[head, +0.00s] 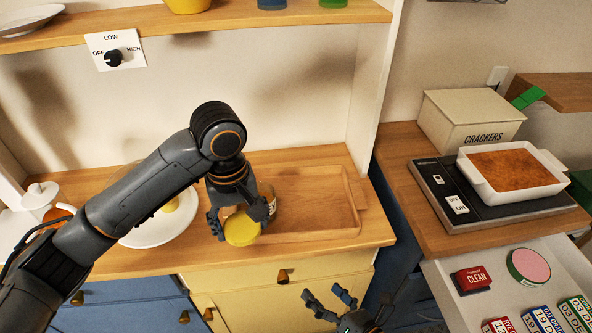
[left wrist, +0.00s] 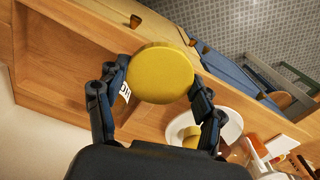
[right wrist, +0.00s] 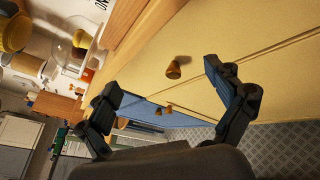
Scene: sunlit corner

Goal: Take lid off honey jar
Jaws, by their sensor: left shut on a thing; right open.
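The round yellow lid (head: 241,230) is between the fingers of my left gripper (head: 239,217), top facing up toward the head camera. It also shows in the left wrist view (left wrist: 160,73). The honey jar (head: 271,198) is mostly hidden behind my left gripper; a bit of glass and label shows at the tray's left end. The lid appears offset to the front left of the jar, but I cannot see clearly whether they touch. My right gripper (head: 328,297) is open and empty, low in front of the cream drawers.
A wooden tray (head: 325,225) lies on the counter. A white plate (head: 150,237) with a clear cover is left of it. At right are a crackers box (head: 470,118), a baking dish (head: 555,183) on a hot plate, and an open drawer (head: 450,290). A shelf runs overhead.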

